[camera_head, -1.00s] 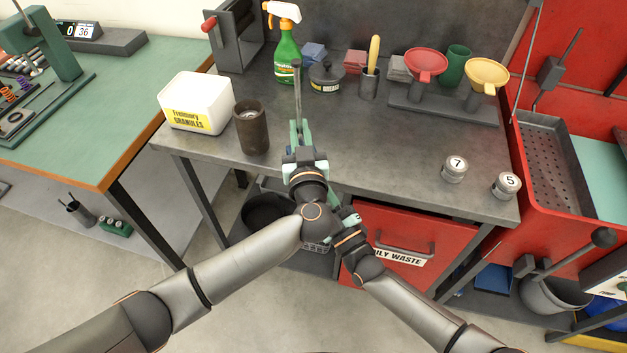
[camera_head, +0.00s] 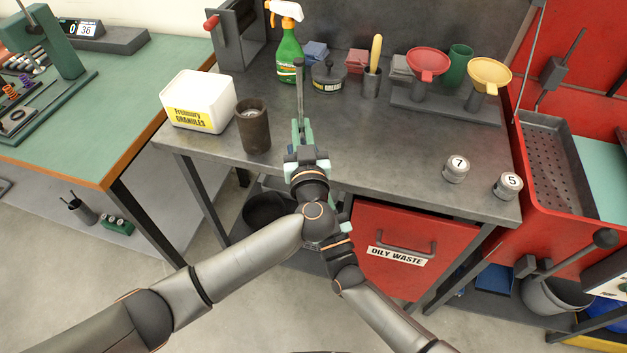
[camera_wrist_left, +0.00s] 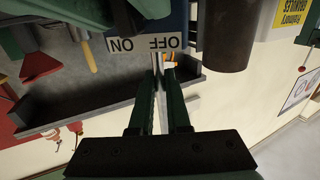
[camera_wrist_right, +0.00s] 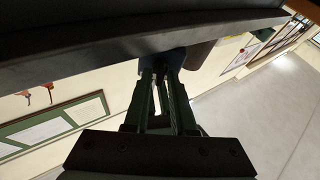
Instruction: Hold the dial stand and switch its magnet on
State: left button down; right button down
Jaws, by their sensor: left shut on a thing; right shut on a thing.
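The dial stand's thin grey post (camera_head: 299,90) rises above my left gripper (camera_head: 299,128) near the front middle of the grey bench. My left gripper is shut on the stand, apparently at the post. In the left wrist view, the stand's blue base carries a white OFF/ON label (camera_wrist_left: 144,43), upside down, just beyond the fingertips (camera_wrist_left: 165,65). My right gripper is hidden behind my left wrist in the head view. In the right wrist view its fingers (camera_wrist_right: 163,77) are shut in front of the dark blue base (camera_wrist_right: 168,60), apparently on the switch knob. The knob's setting is hidden.
A dark brown cup (camera_head: 254,128) and a white granules tub (camera_head: 198,103) stand left of the stand. Numbered tins (camera_head: 456,169) sit at the right front. A spray bottle (camera_head: 289,58) and funnels (camera_head: 427,65) stand behind. A red oily waste bin (camera_head: 400,235) is below.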

dwell(0.3)
jog(key=c, duration=0.9)
grip_release()
jog(key=v, duration=0.7)
jog(key=shift+s+f, duration=0.1)
jog(key=shift+s, duration=0.1)
